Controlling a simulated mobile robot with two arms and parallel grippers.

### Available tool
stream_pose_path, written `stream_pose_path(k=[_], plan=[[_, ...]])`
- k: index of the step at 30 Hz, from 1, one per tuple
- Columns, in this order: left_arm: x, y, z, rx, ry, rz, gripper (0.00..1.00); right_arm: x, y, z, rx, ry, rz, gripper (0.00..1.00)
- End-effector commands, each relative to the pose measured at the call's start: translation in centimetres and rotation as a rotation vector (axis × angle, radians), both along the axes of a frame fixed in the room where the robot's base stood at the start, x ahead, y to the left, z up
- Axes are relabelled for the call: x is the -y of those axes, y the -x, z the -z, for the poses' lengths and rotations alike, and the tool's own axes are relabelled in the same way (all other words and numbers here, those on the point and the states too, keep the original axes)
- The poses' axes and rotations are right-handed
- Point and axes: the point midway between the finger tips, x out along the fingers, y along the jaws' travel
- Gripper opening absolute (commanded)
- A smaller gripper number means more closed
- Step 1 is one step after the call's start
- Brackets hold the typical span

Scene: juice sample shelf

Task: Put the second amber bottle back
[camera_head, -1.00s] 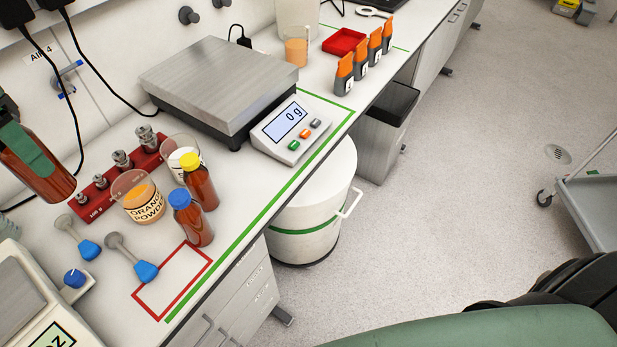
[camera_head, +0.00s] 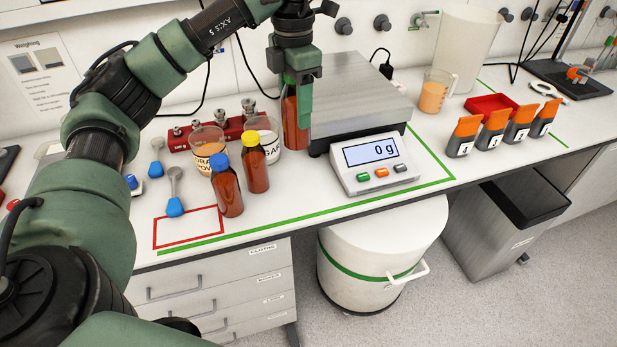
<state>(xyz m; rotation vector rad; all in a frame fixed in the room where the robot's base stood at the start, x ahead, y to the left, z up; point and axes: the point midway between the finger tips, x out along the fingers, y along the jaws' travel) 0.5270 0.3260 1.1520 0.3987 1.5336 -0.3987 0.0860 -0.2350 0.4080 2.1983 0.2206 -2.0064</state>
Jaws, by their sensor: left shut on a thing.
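An amber bottle with a yellow cap (camera_head: 255,169) and one with a blue cap (camera_head: 228,192) stand on the bench in front of the beakers. My right gripper is out of view.
The sugar beaker (camera_head: 271,142) and orange powder beaker (camera_head: 206,147) stand close by. The scale (camera_head: 358,95) reads 0 g. A red weight rack (camera_head: 179,139) is behind. Spoons lie left, near an empty red-outlined area (camera_head: 190,229). Several orange-topped cartons (camera_head: 494,133) stand right.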

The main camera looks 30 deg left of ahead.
Motion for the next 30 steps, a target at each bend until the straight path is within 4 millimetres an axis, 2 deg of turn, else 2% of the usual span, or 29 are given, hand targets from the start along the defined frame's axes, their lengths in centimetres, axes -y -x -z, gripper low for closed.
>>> stream_pose_path(k=[1, 5, 12, 19, 25, 30], plan=[[0.1, 0.1, 1.8, -0.006, 0.002, 0.003, 0.0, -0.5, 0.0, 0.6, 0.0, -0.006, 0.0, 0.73], [0.0, 0.2, 4.9, -0.005, -0.001, 0.001, 0.0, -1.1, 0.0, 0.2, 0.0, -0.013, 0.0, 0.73], [0.0, 0.1, 10.0, -0.002, -0.001, 0.001, 0.0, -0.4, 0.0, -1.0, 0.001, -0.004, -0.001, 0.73], [0.1, 0.0, 12.1, 0.0, 0.0, 0.001, 0.0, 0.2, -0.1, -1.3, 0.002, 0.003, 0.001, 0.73], [0.1, 0.0, 15.0, 0.0, 0.001, 0.001, 0.0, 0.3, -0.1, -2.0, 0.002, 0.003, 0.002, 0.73], [0.1, 0.0, 15.8, 0.002, 0.001, 0.002, 0.0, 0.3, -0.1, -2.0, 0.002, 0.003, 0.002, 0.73]])
